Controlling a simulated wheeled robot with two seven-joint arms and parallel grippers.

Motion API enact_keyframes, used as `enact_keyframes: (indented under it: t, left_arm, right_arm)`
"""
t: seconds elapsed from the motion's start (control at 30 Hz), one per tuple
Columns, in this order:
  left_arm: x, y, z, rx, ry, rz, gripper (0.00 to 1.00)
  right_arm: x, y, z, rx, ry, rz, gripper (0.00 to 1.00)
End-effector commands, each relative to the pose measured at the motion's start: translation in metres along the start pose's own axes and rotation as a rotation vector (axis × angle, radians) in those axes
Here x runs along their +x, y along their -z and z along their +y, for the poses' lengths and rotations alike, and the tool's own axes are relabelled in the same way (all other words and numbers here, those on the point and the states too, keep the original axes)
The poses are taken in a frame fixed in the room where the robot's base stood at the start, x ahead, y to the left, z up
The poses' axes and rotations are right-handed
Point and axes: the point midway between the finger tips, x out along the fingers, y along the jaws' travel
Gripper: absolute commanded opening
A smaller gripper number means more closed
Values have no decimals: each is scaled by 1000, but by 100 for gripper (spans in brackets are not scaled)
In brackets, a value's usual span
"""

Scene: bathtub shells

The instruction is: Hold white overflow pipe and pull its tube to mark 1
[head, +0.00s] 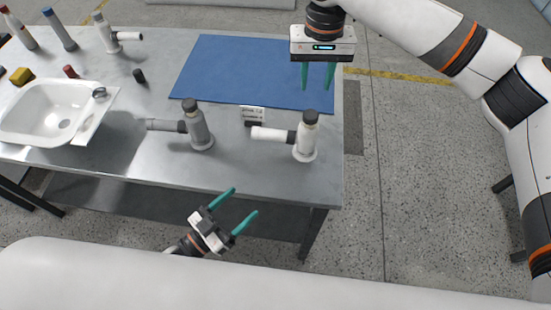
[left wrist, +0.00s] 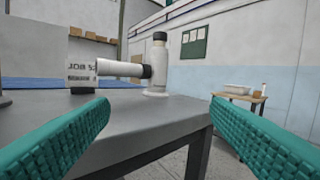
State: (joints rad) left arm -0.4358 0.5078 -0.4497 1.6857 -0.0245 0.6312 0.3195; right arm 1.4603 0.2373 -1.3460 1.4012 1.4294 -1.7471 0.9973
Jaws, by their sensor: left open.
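The white overflow pipe (head: 306,140) stands upright near the table's right front corner, with a dark cap. Its white tube (head: 270,134) sticks out to the left from a dark collar. The pipe (left wrist: 158,68) and tube (left wrist: 118,69) also show ahead of my fingers in the left wrist view. My left gripper (head: 245,202) is open and empty, off the table's front edge and apart from the pipe. My right gripper (head: 317,84) is open and empty above the blue mat, behind the pipe. I cannot make out mark 1 on the tube.
A grey overflow pipe (head: 200,130) stands left of the white one. A small printed sign (head: 253,113) stands behind the white tube. The blue mat (head: 235,65) is bare. A white basin (head: 22,115) and another white pipe (head: 105,35) are at left.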

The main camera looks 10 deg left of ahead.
Motion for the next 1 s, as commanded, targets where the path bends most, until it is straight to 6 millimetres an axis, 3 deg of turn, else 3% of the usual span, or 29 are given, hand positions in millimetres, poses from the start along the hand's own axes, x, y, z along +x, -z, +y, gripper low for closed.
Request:
enact_keyframes:
  t: [0.03, 0.1, 0.3, 0.5, 0.73, 1.0]
  left_arm:
    - [21, -9, 4, 14, -27, -8, 72]
    - [46, -17, 9, 35, -64, 6, 72]
    - [106, -42, 6, 67, -97, 63, 72]
    - [134, -55, -4, 83, -74, 104, 72]
    - [157, -54, -3, 86, -70, 110, 72]
    - [209, -49, 1, 84, -70, 110, 72]
  right_arm:
    - [0, 0, 0, 0, 0, 0, 36]
    - [0, 0, 0, 0, 0, 0, 36]
    - [0, 0, 0, 0, 0, 0, 36]
    - [0, 0, 0, 0, 0, 0, 36]
    - [0, 0, 0, 0, 0, 0, 36]
    - [0, 0, 0, 0, 0, 0, 36]
